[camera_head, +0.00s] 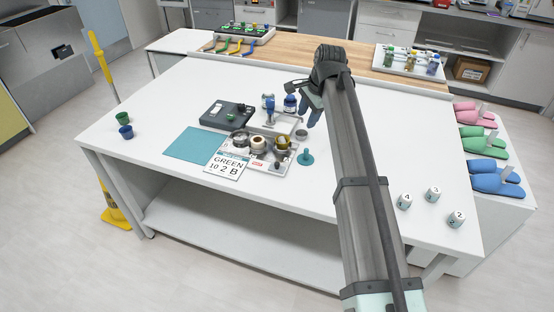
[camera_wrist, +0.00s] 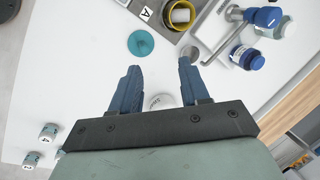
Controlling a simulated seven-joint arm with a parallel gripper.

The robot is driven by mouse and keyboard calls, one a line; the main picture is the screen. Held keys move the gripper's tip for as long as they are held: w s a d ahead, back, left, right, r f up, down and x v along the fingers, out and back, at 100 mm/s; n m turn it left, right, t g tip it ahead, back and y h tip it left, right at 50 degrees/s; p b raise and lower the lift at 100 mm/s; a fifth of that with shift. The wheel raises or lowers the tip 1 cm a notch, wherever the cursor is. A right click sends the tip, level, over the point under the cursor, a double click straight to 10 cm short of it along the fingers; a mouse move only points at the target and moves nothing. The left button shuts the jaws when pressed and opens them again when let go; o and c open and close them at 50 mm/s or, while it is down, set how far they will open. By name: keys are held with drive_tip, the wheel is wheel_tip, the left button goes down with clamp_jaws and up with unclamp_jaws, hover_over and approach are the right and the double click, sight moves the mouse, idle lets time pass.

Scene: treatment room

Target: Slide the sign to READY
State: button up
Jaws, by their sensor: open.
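A small red-and-white plate (camera_head: 257,165) sits at the front of the grey tray (camera_head: 277,169) in the middle of the table. It may be the sign, but its word is too small to read, and I cannot make out READY. I cannot identify it in the wrist view. My gripper (camera_head: 308,103) is above the table, behind and right of the tray. In the wrist view its blue fingers (camera_wrist: 158,68) are spread with nothing held. A white round piece with dark lettering (camera_wrist: 160,101) shows beyond and between the fingers, partly hidden by the gripper body.
A card reading GREEN 10 2 B (camera_head: 227,166) leans at the tray's front left. Blue-capped bottles (camera_head: 290,103) stand behind the tray, near my gripper. A teal mat (camera_head: 197,147) lies left.

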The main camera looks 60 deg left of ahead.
sight(277, 163)
drive_tip(key=s+h, duration=0.3)
drive_tip(key=s, duration=0.8)
drive_tip(key=shift+m+t, duration=0.4)
drive_tip(key=f, duration=1.4)
drive_tip(key=shift+w+d+f, duration=0.15)
drive_tip(key=shift+w, duration=0.15)
drive_tip(key=shift+c, duration=0.3)
clamp_jaws()
